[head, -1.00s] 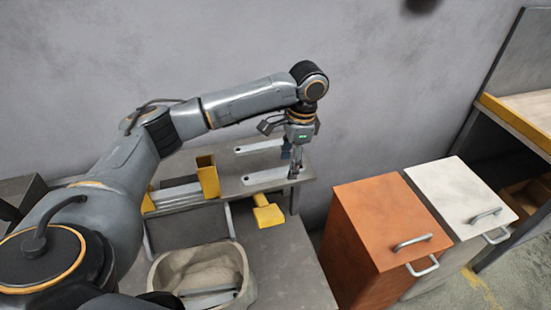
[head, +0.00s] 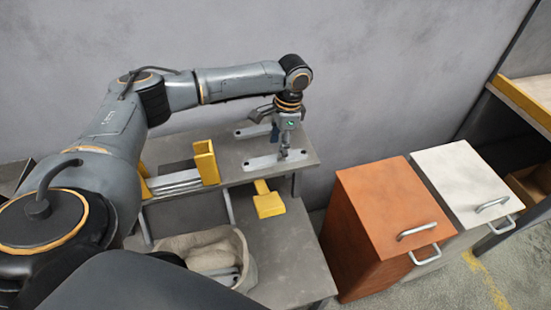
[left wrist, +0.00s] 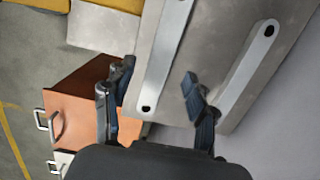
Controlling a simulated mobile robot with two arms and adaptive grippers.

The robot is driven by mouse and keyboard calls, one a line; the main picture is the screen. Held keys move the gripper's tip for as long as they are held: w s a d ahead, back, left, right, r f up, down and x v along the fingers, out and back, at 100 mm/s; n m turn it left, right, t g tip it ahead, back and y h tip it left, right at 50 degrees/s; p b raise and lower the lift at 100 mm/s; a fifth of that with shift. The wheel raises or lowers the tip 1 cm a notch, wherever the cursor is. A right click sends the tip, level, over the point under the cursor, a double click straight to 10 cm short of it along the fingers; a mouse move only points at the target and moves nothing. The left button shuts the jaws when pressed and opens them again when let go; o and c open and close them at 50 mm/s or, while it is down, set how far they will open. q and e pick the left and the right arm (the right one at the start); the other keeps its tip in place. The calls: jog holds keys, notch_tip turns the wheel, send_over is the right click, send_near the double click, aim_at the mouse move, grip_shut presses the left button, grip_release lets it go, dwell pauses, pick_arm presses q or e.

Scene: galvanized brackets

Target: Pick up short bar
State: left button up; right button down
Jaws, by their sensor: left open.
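Two flat grey bars with holes near their ends lie on the upper tabletop (head: 222,152). The front bar (head: 262,163) also shows in the left wrist view (left wrist: 165,52), running out of the top edge. The back bar (head: 246,131) also shows in the left wrist view (left wrist: 250,67) and looks shorter, its near end partly behind a finger. My left gripper (head: 280,142) is open and empty, pointing down over the front bar; in the left wrist view (left wrist: 158,78) its fingers lie either side of that bar. I cannot tell the gap above it. My right gripper is out of view.
A yellow upright bracket (head: 206,162) stands left of the bars. A yellow object (head: 268,203) sits below the front edge. A beige bin (head: 250,268) holds grey parts. Orange (head: 375,215) and white (head: 463,185) cabinets stand right. A wall is behind.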

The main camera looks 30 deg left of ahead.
aim_at(276, 154)
pick_arm(q)
jog(key=f, duration=0.3)
jog(key=shift+s+a+f, duration=0.15)
jog(key=shift+a+f, duration=0.1)
jog(key=shift+f, duration=0.2)
jog(key=c, duration=1)
grip_shut()
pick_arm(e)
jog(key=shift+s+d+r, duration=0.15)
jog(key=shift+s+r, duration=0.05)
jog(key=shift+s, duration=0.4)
